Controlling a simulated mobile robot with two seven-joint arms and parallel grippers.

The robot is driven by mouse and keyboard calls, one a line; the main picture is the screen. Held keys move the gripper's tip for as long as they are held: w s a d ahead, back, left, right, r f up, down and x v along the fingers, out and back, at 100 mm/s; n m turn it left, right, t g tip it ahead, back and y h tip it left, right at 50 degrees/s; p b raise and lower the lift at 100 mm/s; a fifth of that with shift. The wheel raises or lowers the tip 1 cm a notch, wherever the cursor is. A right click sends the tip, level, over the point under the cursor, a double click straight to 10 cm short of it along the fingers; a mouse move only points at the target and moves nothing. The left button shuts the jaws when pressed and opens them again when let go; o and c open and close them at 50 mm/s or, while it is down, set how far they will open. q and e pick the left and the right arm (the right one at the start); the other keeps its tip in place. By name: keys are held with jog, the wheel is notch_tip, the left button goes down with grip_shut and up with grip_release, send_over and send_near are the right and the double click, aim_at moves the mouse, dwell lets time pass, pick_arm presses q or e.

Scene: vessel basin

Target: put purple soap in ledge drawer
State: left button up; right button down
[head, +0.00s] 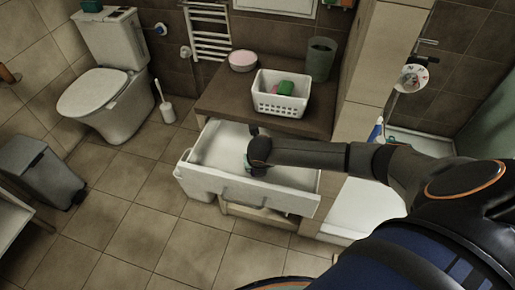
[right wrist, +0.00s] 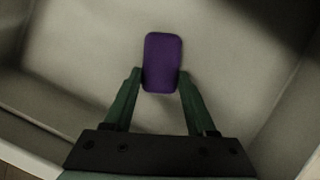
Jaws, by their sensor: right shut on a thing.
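The purple soap (right wrist: 161,60) is a small rounded block, seen in the right wrist view between the fingertips of my right gripper (right wrist: 160,82). The gripper is shut on the soap's near part. Pale drawer floor shows behind and around the soap; I cannot tell whether the soap touches it. In the head view the ledge drawer (head: 216,142) is white and pulled open beneath the brown ledge (head: 222,100). My right arm reaches in from the right, with its gripper (head: 252,168) over the drawer. The soap is hidden there. My left gripper is not in view.
On the ledge stand a white basket (head: 279,106) with green and red items, a pink-topped bowl (head: 243,61) and a dark green cup (head: 320,58). A tiled pillar (head: 371,70) rises right of the ledge. Open floor lies left of the drawer.

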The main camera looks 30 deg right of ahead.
jog(key=shift+c, duration=1)
grip_release()
jog(key=p+v, duration=0.2)
jog(key=v, duration=1)
